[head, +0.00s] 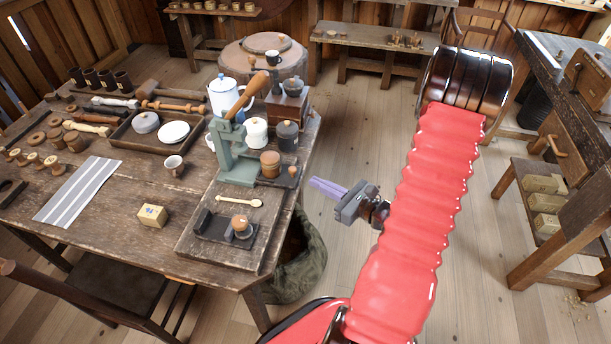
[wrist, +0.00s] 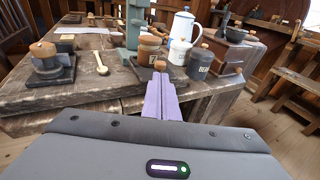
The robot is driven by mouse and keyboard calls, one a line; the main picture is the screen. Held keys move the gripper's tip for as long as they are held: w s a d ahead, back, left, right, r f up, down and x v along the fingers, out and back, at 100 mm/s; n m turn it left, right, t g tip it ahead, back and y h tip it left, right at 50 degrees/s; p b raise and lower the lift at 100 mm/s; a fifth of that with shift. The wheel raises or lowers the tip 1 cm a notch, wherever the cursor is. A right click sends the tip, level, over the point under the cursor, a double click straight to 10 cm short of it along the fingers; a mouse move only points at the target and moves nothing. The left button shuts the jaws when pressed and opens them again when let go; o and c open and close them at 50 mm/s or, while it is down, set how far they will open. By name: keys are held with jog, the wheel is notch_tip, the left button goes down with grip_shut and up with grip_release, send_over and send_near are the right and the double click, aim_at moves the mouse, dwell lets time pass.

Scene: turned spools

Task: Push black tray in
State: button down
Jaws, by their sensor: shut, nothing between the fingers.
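A black tray (head: 280,183) sticks out to the right from the foot of the green press (head: 238,160) on the table. A turned wooden jar (head: 270,163) stands on it, and a small wooden knob (head: 293,171) is at its right end. My gripper (head: 316,184) is shut and empty, its purple fingers pointing left toward that end from just off the table edge. In the wrist view the closed fingertips (wrist: 160,80) lie just below the knob (wrist: 160,65), partly covering the tray (wrist: 139,66). I cannot tell whether they touch.
A second dark holder (head: 212,228) with a wooden-knobbed tool sits near the front, beside a wooden spoon (head: 238,202). A dark canister (head: 287,137), a coffee grinder (head: 287,107) and a white-and-blue pot (head: 224,97) stand behind.

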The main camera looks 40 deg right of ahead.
aim_at(295, 172)
jog(key=shift+x, duration=3.05)
